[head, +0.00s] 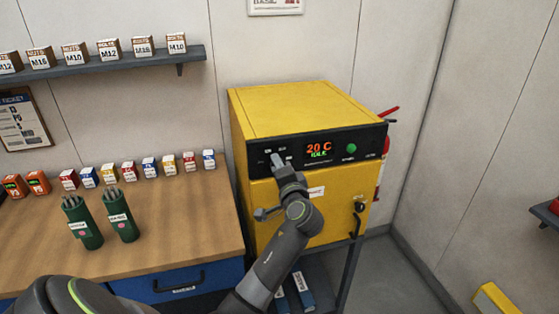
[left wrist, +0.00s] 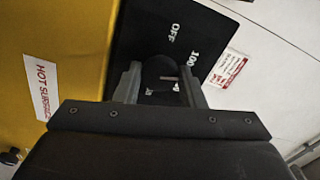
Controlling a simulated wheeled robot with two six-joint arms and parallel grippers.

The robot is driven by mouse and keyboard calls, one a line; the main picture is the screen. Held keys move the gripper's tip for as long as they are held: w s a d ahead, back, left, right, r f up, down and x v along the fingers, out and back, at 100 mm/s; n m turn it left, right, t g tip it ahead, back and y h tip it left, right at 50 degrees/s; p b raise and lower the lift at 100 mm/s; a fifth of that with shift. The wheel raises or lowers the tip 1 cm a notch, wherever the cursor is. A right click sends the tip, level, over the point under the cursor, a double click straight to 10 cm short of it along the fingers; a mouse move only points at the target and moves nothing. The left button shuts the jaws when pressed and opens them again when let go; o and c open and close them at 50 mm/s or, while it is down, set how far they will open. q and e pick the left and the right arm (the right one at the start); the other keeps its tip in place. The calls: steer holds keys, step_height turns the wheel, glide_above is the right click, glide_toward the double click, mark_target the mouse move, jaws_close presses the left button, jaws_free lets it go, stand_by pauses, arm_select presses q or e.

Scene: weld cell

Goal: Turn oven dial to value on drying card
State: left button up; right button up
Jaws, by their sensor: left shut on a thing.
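The yellow oven (head: 290,105) stands beside the bench, its black panel showing 20 C in red above smaller green text. My left gripper (head: 277,160) is at the left part of this panel and hides the dial in the head view. In the left wrist view my left gripper (left wrist: 163,82) is shut on the dark round dial (left wrist: 162,70), which has a light pointer mark. OFF and a number starting with 100 are printed around it. A clipboard (head: 25,118) with a printed sheet hangs on the left wall; I cannot tell whether it is the drying card. My right gripper is out of view.
Two green canisters (head: 120,213) with rods stand on the wooden bench (head: 165,240). Several small boxes line its back, and a shelf (head: 110,60) above holds more boxes. A door handle (head: 356,222) sticks out at the oven's lower right. Open floor lies right of the oven.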

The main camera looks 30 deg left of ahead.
arm_select(q)
steer(key=m+p, duration=0.3)
steer(key=m, duration=0.1)
steer(key=m+p, duration=0.3)
steer(key=m, duration=0.1)
steer(key=shift+r+m, duration=0.2)
steer(key=shift+m, duration=0.1)
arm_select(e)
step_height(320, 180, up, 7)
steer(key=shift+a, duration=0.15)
arm_select(q)
steer(key=shift+m+p, duration=0.3)
steer(key=shift+p, duration=0.05)
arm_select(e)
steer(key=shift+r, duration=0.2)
arm_select(q)
steer(key=o, duration=0.7)
steer(key=shift+c, duration=0.2)
steer(key=o, duration=0.3)
steer(key=shift+w+a+f, duration=0.1)
steer(key=shift+f, duration=0.1)
steer(key=shift+o, duration=0.2)
